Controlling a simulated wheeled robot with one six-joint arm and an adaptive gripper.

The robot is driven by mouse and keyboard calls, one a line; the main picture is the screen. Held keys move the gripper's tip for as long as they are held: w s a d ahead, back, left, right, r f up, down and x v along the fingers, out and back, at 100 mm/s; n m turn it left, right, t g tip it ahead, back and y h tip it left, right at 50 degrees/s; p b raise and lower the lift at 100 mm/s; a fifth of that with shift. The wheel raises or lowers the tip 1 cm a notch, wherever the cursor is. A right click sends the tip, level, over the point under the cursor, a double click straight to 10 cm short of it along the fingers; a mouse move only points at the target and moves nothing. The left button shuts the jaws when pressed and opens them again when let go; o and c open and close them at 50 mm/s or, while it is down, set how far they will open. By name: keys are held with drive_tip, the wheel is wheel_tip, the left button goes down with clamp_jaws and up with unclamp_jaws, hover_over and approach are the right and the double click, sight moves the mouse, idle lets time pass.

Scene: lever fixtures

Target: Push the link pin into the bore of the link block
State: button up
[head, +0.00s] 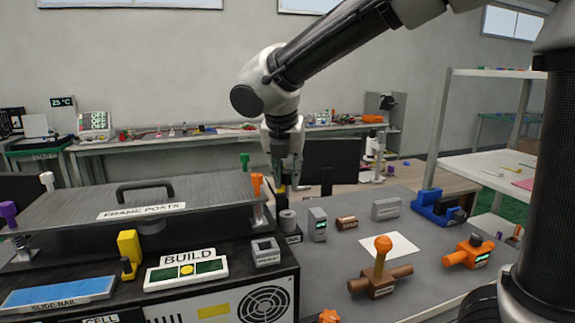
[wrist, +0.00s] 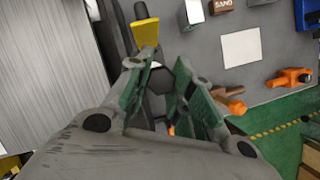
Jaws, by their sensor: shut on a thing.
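My gripper (wrist: 162,92) points down beside the right end of the frame-posts plate. In the wrist view its green-padded fingers stand around a grey round-ended piece (wrist: 160,78), seemingly the link pin; most of it is hidden. In the head view my gripper (head: 289,182) is above a short grey cylinder (head: 288,220) on a dark labelled base (head: 293,238). This may be the link block, but its label is too small to read. I cannot see a bore or tell whether the pin touches it.
The frame-posts plate (head: 145,196) with a black handle is left of my gripper. A yellow piece (wrist: 147,32) stands close to the fingers.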

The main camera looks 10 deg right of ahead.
sight(287, 194)
drive_tip(key=shift+f, duration=1.5)
drive_tip(key=shift+f, duration=1.25)
drive_tip(key=o, duration=1)
drive_tip(key=shift+v, duration=3.95)
